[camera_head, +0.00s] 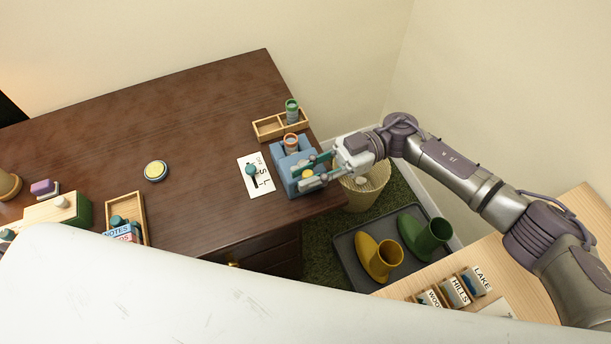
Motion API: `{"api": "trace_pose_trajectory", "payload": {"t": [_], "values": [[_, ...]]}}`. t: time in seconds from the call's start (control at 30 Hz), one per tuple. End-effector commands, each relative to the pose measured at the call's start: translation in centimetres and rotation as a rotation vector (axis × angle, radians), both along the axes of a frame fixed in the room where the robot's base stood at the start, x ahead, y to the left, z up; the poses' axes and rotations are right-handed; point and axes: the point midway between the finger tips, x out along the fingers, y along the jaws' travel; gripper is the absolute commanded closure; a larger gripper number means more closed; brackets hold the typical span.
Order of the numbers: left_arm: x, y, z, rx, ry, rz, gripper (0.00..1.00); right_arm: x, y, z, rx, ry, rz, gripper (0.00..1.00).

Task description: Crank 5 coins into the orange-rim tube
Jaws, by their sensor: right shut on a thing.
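A blue box (284,179), the coin dispenser by its look, stands at the right end of the dark desk. An orange-rim tube (291,141) stands upright at its back. A green-rim tube (291,107) stands in a wooden tray (268,130) behind it. My right gripper (309,173) reaches in from the right, at the box's right side. It is shut on a small yellowish knob (307,174), which looks like the crank handle; the fingers partly hide it. No coins can be made out, and the tube's contents are too small to tell. My left gripper is out of view.
A yellow round button (156,171) is farther left on clear desk (200,125). A waste basket (366,189) and boots on a tray (352,244) stand below the desk's right edge.

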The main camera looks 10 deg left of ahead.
Motion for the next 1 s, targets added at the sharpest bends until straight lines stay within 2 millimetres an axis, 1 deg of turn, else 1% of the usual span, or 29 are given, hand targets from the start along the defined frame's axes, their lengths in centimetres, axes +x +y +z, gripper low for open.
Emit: {"api": "trace_pose_trajectory", "payload": {"t": [0.43,0.47,0.6,0.63,0.9,1.0], "values": [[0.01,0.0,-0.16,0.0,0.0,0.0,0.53,0.01,-0.01,0.03,0.0,0.001,0.01,1.0],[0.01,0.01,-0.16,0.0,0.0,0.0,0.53,0.01,-0.01,0.03,0.0,0.001,0.01,0.78],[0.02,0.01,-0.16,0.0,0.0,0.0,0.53,0.0,-0.01,0.02,0.0,0.001,0.01,0.54],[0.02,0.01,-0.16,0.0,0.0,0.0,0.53,0.0,-0.01,0.02,0.0,0.001,0.01,0.53],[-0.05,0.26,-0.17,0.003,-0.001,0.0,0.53,0.03,-0.05,-0.01,-0.001,0.001,0.01,0.53],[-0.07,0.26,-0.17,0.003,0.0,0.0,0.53,0.42,-0.48,-0.04,-0.001,0.0,0.008,0.53]]}}
